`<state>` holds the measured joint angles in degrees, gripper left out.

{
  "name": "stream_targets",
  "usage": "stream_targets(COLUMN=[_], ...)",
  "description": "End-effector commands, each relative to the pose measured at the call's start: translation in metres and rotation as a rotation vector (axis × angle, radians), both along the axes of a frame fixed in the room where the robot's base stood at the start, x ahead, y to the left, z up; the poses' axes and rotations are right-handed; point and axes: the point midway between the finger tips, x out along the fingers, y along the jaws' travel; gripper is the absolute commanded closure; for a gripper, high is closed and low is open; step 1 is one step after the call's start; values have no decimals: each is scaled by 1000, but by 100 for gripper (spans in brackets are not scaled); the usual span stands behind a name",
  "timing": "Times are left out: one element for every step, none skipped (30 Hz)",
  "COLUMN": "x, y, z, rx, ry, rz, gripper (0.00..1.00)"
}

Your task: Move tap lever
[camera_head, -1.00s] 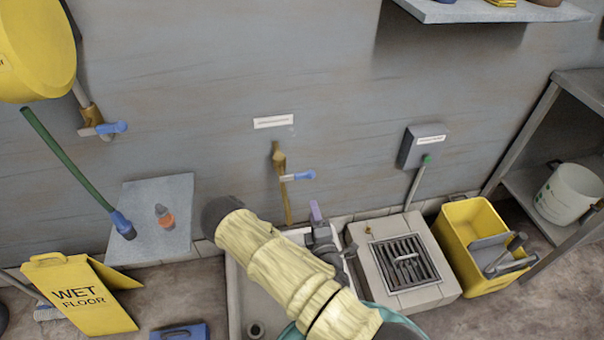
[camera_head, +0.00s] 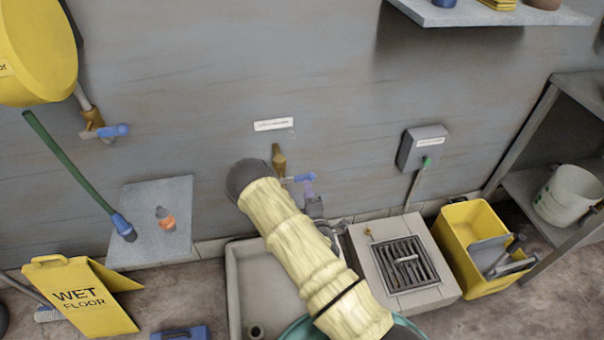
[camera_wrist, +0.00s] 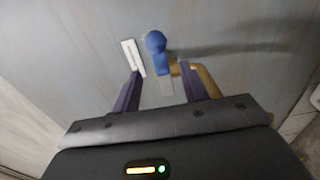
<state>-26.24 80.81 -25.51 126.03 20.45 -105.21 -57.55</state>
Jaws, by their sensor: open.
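A brass tap (camera_head: 279,160) with a blue lever (camera_head: 304,177) is mounted on the grey wall, under a small white label (camera_head: 274,124). My gripper (camera_head: 308,188) is close below and beside the lever in the head view, and my arm hides the lower part of the tap. In the wrist view, my open gripper (camera_wrist: 160,70) has its two purple fingers spread on either side of the blue lever (camera_wrist: 157,45). The lever's rounded end shows just past the fingertips. Brass shows by the right finger. I cannot tell whether a finger touches the tap.
A floor basin (camera_head: 245,285) lies below the tap, partly hidden by my arm. A grated drain block (camera_head: 365,270) and yellow mop bucket (camera_head: 455,235) stand right. A second blue-levered tap (camera_head: 117,130), hose and wet-floor sign (camera_head: 85,295) are left. The wall around the tap is mostly clear.

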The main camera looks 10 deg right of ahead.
Motion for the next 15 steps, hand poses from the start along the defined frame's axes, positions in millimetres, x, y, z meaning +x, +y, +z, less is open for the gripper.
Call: stream_targets(x=[10,15,22,28,33,40,45,50,57,62,67,72,76,79,82], y=[0,0,0,0,0,0,0,0,0,0,0,0,0,0,0], z=[1,1,1,2,2,1,1,1,1,1,1,0,0,0,0], rx=[1,1,1,1,1,1,1,1,1,1,1,1,1,0,0], ry=[-4,-4,-5,-5,-5,-5,-4,-4,-4,-4,-3,-3,-2,-2,-1], rz=[1,1,1,1,0,1,0,1,0,0,0,0,0,1,1], gripper=[56,56,56,56,56,56,56,56,56,56,56,56,56,56,56])
